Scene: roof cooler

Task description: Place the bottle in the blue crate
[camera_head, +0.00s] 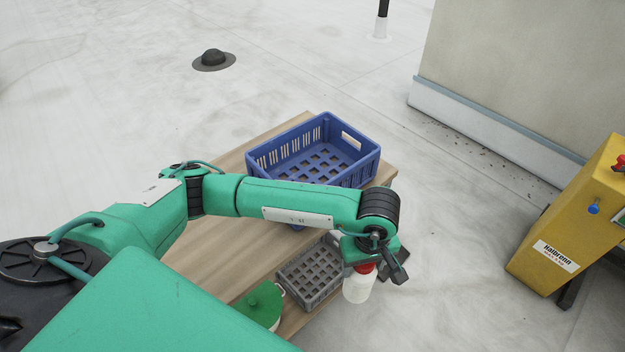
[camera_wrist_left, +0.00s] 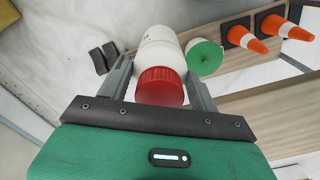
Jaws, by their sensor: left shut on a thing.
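The white bottle with a red cap (camera_head: 358,286) hangs below my left gripper (camera_head: 376,266) in the head view, over the right edge of the table. In the left wrist view the bottle (camera_wrist_left: 160,50) lies between the two fingers of the left gripper (camera_wrist_left: 155,72), which is shut on it near the red cap. The blue crate (camera_head: 352,176) stands at the far end of the table and looks empty. My left forearm passes in front of its near side. My right gripper is not in view.
A grey crate (camera_head: 296,284) and a green-lidded container (camera_head: 260,303) stand on the wooden table (camera_head: 238,258) near the bottle. Orange cones (camera_wrist_left: 287,28) show in the left wrist view. A yellow machine (camera_head: 570,225) stands at the right, with open floor between.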

